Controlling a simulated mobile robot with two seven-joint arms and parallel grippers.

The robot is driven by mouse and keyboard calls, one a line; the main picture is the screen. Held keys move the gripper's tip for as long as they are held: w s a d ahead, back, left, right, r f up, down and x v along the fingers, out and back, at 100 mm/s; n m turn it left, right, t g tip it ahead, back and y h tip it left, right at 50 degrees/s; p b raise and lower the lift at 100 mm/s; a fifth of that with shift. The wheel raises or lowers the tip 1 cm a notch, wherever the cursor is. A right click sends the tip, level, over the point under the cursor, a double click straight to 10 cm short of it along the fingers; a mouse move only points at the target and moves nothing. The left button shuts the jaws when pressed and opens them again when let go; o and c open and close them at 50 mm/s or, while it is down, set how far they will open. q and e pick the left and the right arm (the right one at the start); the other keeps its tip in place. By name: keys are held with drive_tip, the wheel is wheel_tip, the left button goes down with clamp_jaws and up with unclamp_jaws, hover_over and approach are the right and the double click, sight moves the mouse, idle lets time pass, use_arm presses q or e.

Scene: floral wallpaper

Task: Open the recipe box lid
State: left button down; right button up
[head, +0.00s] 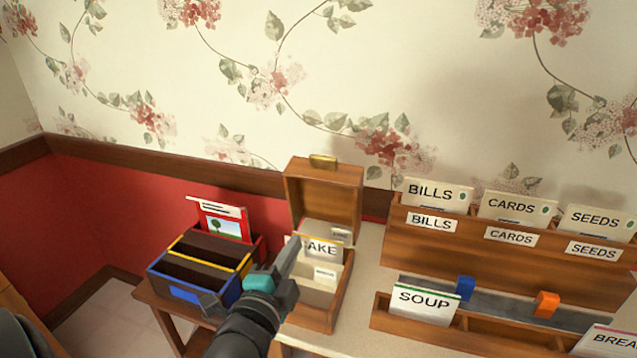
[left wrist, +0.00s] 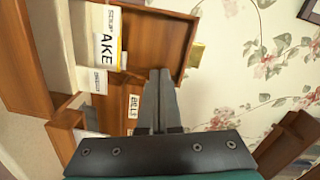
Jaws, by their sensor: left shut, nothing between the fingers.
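The wooden recipe box (head: 321,315) stands on the table with its lid (head: 325,190) raised upright at the back. A brass clasp (head: 323,161) is on the lid's top edge, and it also shows in the left wrist view (left wrist: 196,54). Cards, one reading "...AKE" (head: 321,250), stand inside the box. My left gripper (head: 291,245) is shut and empty, in front of the box's left side in the head view. In the left wrist view its fingers (left wrist: 160,78) overlap the lid's edge; I cannot tell if they touch it. My right gripper is not in view.
A sorter box with coloured edges (head: 205,262) stands to the left. A wooden rack (head: 450,243) labelled BILLS, CARDS and SEEDS stands to the right. In front of it are a SOUP card (head: 422,303), a blue block (head: 466,289) and an orange block (head: 546,303).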

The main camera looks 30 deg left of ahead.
sight(321, 164)
use_arm(q)
wheel_tip(321, 164, up, 5)
drive_tip(key=m+t, duration=0.3)
drive_tip(key=m, duration=0.1)
drive_tip(key=x, duration=1.4)
drive_tip(key=shift+w+a+f, duration=0.15)
drive_tip(key=shift+a+f, duration=0.05)
drive_tip(key=shift+f, duration=0.1)
drive_tip(key=shift+w+r, duration=0.2)
drive_tip(key=w+g+p, duration=0.1)
drive_tip(key=p, duration=0.1)
drive_tip(key=w+p, duration=0.2)
drive_tip(key=p, duration=0.1)
drive_tip(key=w+a+g+p, duration=0.1)
drive_tip(key=p, duration=0.2)
drive_tip(key=shift+w+r+g+h, duration=0.15)
drive_tip(key=shift+r+g+h, duration=0.15)
drive_tip(key=shift+h, duration=0.1)
drive_tip(key=shift+w+a+f+g+p, duration=0.2)
drive_tip(key=shift+w+g+p, duration=0.1)
drive_tip(key=shift+w+p, duration=0.25)
drive_tip(key=shift+s, duration=0.1)
drive_tip(key=shift+f, duration=0.1)
